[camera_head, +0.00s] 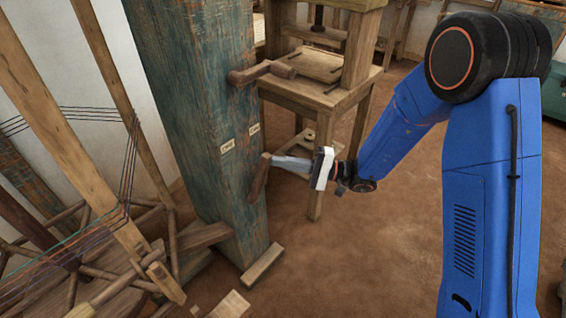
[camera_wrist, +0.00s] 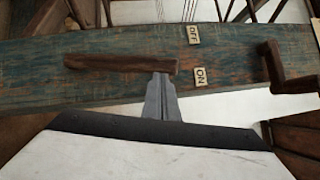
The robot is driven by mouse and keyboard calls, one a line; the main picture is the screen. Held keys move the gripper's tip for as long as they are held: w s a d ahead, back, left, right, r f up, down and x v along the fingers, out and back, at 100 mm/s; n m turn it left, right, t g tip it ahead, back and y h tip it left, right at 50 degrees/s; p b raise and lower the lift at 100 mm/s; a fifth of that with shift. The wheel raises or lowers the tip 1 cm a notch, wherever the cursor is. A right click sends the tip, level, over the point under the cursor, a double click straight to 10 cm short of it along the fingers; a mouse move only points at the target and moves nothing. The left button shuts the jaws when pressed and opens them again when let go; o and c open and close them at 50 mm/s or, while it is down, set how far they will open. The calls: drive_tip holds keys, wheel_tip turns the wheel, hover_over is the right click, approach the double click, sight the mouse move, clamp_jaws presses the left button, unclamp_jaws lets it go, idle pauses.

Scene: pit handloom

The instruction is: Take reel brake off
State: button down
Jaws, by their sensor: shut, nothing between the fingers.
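The reel brake seems to be the dark wooden lever (camera_head: 258,180) low on the weathered blue-green post; it runs down along the post face. In the wrist view the lever (camera_wrist: 110,63) lies across the picture, its right end nearer the "ON" label (camera_wrist: 200,77) than the "OFF" label (camera_wrist: 193,35). Two small labels also show in the head view, left (camera_head: 227,146) and right (camera_head: 254,128). My gripper (camera_head: 274,161) is shut and empty, its fingertips (camera_wrist: 161,76) at the lever's label-side end. I cannot tell whether they touch it. The lever's mounting is hidden.
A second wooden crank handle (camera_head: 262,72) sticks out higher on the post (camera_head: 200,120); it also shows in the wrist view (camera_wrist: 280,68). A wooden stand (camera_head: 325,95) is behind my gripper. Loom beams and threads (camera_head: 80,200) fill the left. The brown floor at right centre is clear.

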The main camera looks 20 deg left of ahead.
sight(260, 176)
drive_tip(key=shift+s+a+r+n+t+h, duration=0.1)
drive_tip(key=shift+s+a+r+n+h, duration=0.2)
drive_tip(key=shift+s+a+n+h, duration=0.75)
drive_tip(key=shift+s+a+r+n+t+h, duration=0.1)
drive_tip(key=shift+s+r+n, duration=0.35)
drive_tip(key=shift+s, duration=1.2)
drive_tip(key=shift+s+a+r+n+t+h, duration=0.15)
drive_tip(key=shift+s+a+n+h, duration=0.4)
drive_tip(key=shift+s+n, duration=0.6)
drive_tip(key=shift+s, duration=0.45)
drive_tip(key=shift+s+f, duration=0.1)
drive_tip(key=shift+f, duration=0.05)
